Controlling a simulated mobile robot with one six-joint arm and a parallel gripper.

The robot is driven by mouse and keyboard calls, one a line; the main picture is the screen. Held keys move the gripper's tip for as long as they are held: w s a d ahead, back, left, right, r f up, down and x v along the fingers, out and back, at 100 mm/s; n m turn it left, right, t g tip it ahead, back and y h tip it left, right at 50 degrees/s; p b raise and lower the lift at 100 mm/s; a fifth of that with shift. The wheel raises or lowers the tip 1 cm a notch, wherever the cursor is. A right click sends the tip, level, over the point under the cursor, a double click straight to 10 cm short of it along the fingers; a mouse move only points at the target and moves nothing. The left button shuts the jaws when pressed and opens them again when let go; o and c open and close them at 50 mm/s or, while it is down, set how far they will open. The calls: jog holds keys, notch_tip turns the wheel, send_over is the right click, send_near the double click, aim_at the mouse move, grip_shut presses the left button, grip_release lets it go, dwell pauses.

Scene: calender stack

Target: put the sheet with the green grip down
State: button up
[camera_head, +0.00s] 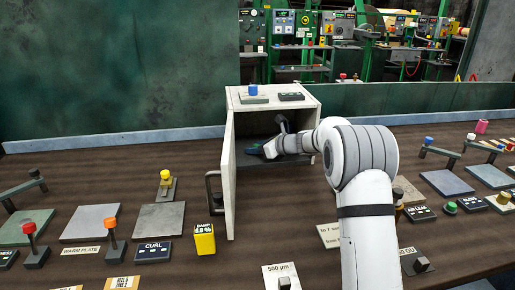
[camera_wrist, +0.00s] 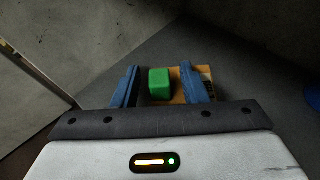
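The green grip (camera_wrist: 160,83) shows in the wrist view as a small block on an orange-tan sheet (camera_wrist: 178,97), partly hidden behind my fingers. My gripper (camera_wrist: 160,80) is open, with one blue finger on each side of the green grip and a visible gap to both. In the head view my gripper (camera_head: 262,150) is inside the open front of a light cabinet (camera_head: 229,150). The green grip and its sheet cannot be made out in the head view. Whether the sheet rests on the cabinet floor is hard to tell.
The cabinet's door (camera_head: 229,190) stands open at its left. A yellow block (camera_head: 204,239) stands by the door. Grey plates (camera_head: 159,219) and levers crowd the bench.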

jog(key=shift+r, duration=0.3)
jog(key=v, duration=1.2)
jog(key=shift+f+p, duration=0.25)
jog(key=shift+p, duration=0.05)
jog(key=shift+s, duration=0.1)
